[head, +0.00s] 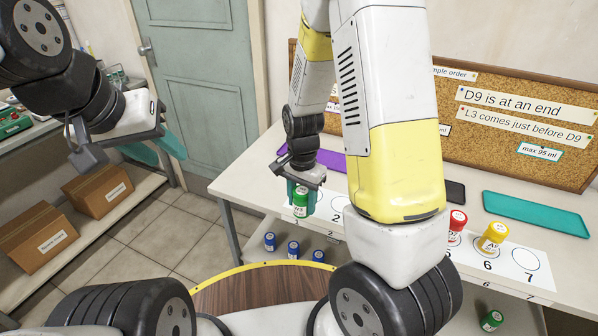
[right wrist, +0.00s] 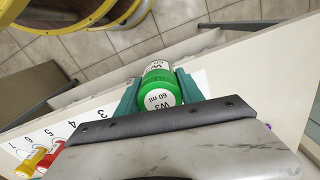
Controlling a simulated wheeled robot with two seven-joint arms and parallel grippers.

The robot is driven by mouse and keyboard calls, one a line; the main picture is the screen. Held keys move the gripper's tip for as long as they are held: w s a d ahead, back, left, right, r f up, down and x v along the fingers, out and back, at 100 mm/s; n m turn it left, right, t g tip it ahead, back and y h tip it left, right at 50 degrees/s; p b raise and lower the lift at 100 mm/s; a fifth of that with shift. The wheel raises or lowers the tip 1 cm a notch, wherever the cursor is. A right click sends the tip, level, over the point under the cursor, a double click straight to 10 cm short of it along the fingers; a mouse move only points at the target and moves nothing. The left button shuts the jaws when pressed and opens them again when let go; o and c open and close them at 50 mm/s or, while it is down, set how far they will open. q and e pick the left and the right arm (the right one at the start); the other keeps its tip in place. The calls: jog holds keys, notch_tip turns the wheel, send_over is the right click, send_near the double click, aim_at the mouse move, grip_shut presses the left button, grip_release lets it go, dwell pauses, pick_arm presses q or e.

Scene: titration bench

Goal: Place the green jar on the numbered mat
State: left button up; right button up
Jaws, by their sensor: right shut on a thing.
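A green jar (head: 301,203) labelled W3, 60 ml is held upright in my right gripper (head: 304,190). The teal fingers close on both its sides; it also shows in the right wrist view (right wrist: 158,85). It is at the left end of the white numbered mat (head: 519,268), by place 1. I cannot tell whether its base touches the mat. A red jar (head: 457,223) stands near place 5 and a yellow jar (head: 493,236) on place 6. Place 7 is empty. My right arm hides the mat's middle. My left gripper (head: 158,148) is open and empty, away from the bench.
A teal tray (head: 535,213), a purple tray (head: 330,160) and a dark item (head: 455,192) lie behind the mat. Blue jars (head: 293,249) and another green jar (head: 491,320) stand below the tabletop. A corkboard (head: 480,145) with order notes stands behind. Boxes (head: 98,190) are at left.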

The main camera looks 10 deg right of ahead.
jog(key=w+d, duration=0.1)
jog(key=w, duration=0.2)
jog(key=w+d, duration=0.2)
jog(key=w, duration=0.2)
jog(key=w+d+f, duration=0.1)
jog(key=w+d, duration=0.1)
jog(key=w, duration=0.2)
jog(key=shift+w+f, duration=0.1)
jog(key=shift+w, duration=0.1)
jog(key=shift+w+d+f, duration=0.1)
jog(key=shift+f, duration=1.65)
jog(key=shift+f, duration=0.1)
jog(key=o, duration=1.4)
notch_tip(320, 180, up, 12)
jog(key=s+a+r+n+t+y, duration=0.1)
jog(key=s+r+n+t, duration=0.1)
jog(key=s+r, duration=0.4)
jog(key=s+r+n+t+y, duration=0.15)
jog(key=s+r, duration=0.25)
jog(key=r, duration=0.5)
jog(key=s+a+r+n+t, duration=0.1)
jog(key=s+r+n, duration=0.4)
jog(key=s, duration=0.9)
jog(key=shift+s+a+r+n+t, duration=0.2)
jog(key=shift+r+n+t, duration=0.15)
jog(key=shift+t, duration=0.5)
